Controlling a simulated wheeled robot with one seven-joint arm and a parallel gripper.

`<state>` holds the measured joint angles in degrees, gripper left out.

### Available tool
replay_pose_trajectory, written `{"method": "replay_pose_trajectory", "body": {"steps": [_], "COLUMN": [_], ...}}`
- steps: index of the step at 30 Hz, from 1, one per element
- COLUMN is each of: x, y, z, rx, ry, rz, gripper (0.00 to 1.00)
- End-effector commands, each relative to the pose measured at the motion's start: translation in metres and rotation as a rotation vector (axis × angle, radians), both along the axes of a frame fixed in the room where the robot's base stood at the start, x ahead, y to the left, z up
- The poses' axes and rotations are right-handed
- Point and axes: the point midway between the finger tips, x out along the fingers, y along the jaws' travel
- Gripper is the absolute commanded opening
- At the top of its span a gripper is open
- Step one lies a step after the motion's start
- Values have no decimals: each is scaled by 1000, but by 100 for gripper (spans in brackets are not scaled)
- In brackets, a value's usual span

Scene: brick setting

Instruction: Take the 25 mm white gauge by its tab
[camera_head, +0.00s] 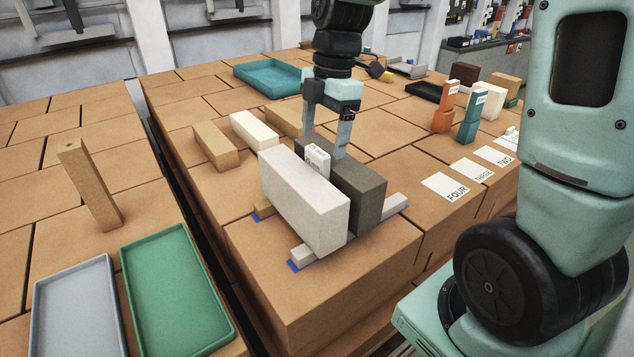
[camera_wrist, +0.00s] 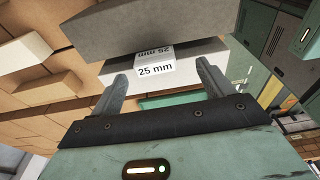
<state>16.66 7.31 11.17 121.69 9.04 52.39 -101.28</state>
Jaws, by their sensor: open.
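The white gauge (camera_head: 317,160) stands in the gap between a pale block (camera_head: 300,200) and a dark grey block (camera_head: 360,190); only its upper tab, marked "25 mm", shows above them. In the wrist view the tab (camera_wrist: 156,69) lies between my fingertips, a little beyond them. My gripper (camera_head: 326,140) is open and points down over the tab, one finger to each side. I cannot tell whether a finger touches the tab. The lower part of the gauge is hidden between the blocks.
The blocks rest on small strips (camera_head: 303,253) with blue marks on the brick top. Orange (camera_head: 442,119) and teal (camera_head: 469,121) gauges stand at right, near number cards (camera_head: 457,187). Loose blocks (camera_head: 214,146) lie behind left. Green (camera_head: 176,290) and grey trays (camera_head: 78,310) lie across a gap.

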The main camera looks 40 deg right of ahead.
Motion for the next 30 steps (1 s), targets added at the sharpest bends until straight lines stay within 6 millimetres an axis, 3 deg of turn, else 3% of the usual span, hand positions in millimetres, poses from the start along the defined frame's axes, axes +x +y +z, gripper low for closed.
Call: {"method": "replay_pose_trajectory", "body": {"steps": [8,18,26,30], "x": [2,7,7,7], "y": [3,9,10,10], "z": [-18,-58,-63,-63], "rx": [1,0,-1,-1], "ry": [3,2,1,1], "rz": [0,1,2,2], "gripper": [80,80,80,47]}}
